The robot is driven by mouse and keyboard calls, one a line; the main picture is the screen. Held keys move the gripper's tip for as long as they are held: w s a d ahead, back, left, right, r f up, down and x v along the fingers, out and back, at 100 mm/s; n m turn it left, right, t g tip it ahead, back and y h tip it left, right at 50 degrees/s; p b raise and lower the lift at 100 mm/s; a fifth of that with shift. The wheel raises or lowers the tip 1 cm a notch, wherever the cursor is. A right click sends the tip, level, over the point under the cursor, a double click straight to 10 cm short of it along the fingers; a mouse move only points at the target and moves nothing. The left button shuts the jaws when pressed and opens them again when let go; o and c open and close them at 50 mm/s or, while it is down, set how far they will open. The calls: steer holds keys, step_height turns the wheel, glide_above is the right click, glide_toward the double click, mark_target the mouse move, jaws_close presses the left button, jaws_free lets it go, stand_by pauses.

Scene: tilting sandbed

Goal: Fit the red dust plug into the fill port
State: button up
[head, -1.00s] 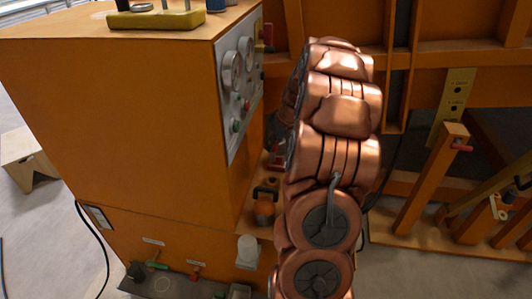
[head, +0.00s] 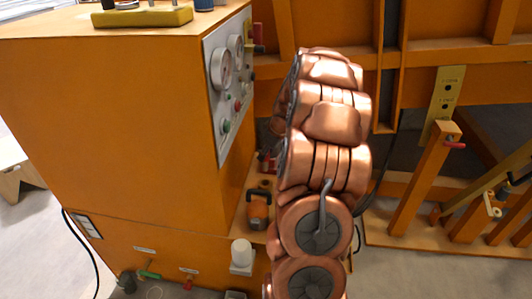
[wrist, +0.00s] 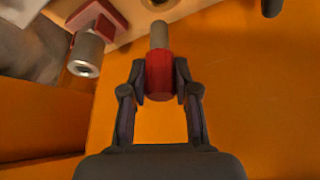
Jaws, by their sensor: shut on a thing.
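The red dust plug (wrist: 159,75) is in the wrist view, with a grey cylindrical end (wrist: 159,35) pointing to the top of the picture. My gripper (wrist: 160,82) is shut on its red body, one finger on each side. A round, brass-rimmed opening (wrist: 156,4) shows at the top edge, just beyond the grey end; it may be the fill port, but it is cut off. The grey end looks apart from it. In the head view my copper arm hides the gripper and the plug.
A metal cylinder on a red base (wrist: 86,52) stands left of the plug. The orange cabinet (head: 110,130) with a gauge panel (head: 228,80) is left of my arm. An orange item with a black handle (head: 259,208) and a white cup (head: 241,252) are low beside it.

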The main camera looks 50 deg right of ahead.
mark_target(267, 161)
steer(key=shift+f+b, duration=1.25)
steer(key=shift+f, duration=1.2)
steer(key=shift+b, duration=0.9)
steer(key=shift+f+b, duration=1.4)
steer(key=shift+f, duration=1.2)
stand_by(0.4)
steer(key=o, duration=1)
steer(key=v, duration=1.2)
steer(key=shift+w, duration=0.1)
